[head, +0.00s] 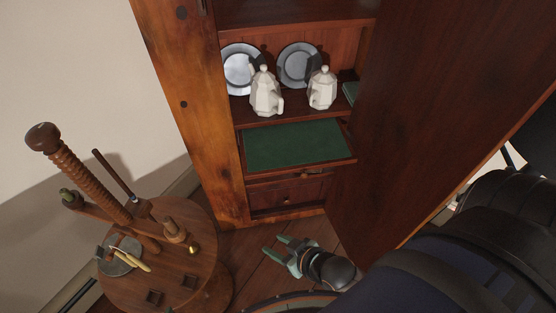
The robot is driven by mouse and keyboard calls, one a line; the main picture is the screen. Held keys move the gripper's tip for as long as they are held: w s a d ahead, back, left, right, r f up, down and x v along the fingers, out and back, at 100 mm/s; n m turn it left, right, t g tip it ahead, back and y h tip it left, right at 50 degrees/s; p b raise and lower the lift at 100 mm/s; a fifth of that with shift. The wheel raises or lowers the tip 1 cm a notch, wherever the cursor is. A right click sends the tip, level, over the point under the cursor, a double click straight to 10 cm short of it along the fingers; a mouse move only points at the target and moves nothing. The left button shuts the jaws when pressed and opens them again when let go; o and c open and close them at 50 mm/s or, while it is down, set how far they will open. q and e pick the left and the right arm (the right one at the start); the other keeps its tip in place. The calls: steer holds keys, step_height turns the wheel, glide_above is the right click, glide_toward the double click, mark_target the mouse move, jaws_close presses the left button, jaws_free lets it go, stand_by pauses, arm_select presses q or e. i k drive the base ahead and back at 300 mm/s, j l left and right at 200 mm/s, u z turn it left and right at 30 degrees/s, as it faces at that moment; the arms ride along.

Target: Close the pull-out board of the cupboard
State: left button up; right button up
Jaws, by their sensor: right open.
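The wooden cupboard (205,130) stands with its large door (430,110) swung open on the right. Its pull-out board (297,146), with a green top, sticks out below the shelf that holds the jugs. A drawer (290,196) with a small knob sits beneath the board. My right gripper (283,247) is open and empty, low in front of the cupboard near the floor, below and apart from the board. My left gripper is not in view.
Two pewter plates (241,68) and two white jugs (266,92) stand on the shelf (290,112) above the board. A round wooden stand (185,255) with a tall screw post is at lower left. The open door limits room on the right.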

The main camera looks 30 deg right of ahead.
mark_target(302, 146)
steer(key=k+j+z, duration=0.1)
steer(key=z, duration=1.15)
steer(key=k+l+u, duration=0.15)
steer(key=u, duration=0.15)
steer(key=l, duration=0.15)
